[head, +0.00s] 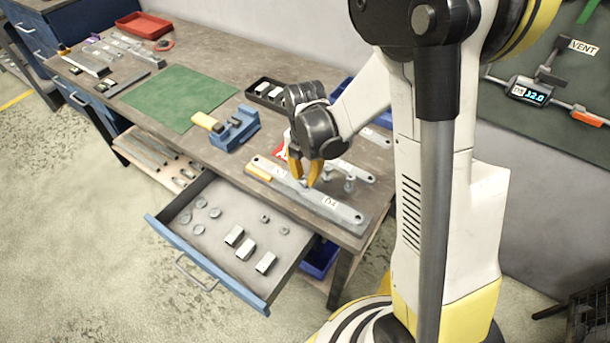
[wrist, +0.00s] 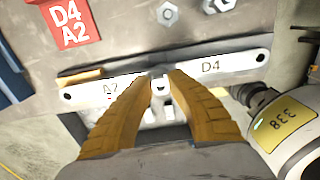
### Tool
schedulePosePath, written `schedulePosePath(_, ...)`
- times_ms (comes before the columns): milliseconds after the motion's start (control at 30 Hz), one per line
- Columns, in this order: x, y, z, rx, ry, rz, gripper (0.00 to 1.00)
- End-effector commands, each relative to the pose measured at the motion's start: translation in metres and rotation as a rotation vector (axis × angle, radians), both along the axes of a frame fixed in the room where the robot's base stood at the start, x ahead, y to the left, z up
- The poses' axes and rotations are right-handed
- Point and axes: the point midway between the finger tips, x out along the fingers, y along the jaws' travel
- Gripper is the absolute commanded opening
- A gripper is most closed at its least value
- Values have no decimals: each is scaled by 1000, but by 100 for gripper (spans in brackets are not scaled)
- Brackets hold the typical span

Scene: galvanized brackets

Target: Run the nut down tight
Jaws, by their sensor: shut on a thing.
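A long flat grey strip (head: 345,212) lies along the bench's front edge. It also shows in the wrist view (wrist: 245,62), with A2 on the left and D4 on the right. My gripper (head: 306,177) points down at the middle of the strip. In the wrist view its two yellow fingers (wrist: 161,76) close on a small grey nut (wrist: 160,72) between the A2 and D4 marks. The fingers hide most of the nut, and I cannot tell how it sits on its thread.
An open drawer (head: 185,238) below the bench holds washers, nuts and square metal pieces. A blue vise (head: 240,128) and a green mat (head: 180,97) lie to the left. A red card (wrist: 72,22) reads D4 A2. A black tray (head: 262,92) stands behind.

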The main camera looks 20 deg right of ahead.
Motion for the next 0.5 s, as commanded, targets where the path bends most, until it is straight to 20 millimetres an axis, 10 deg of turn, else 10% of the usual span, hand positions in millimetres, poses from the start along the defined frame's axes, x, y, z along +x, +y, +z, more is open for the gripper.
schedulePosePath(500,0,0,-8,0,0,0,0)
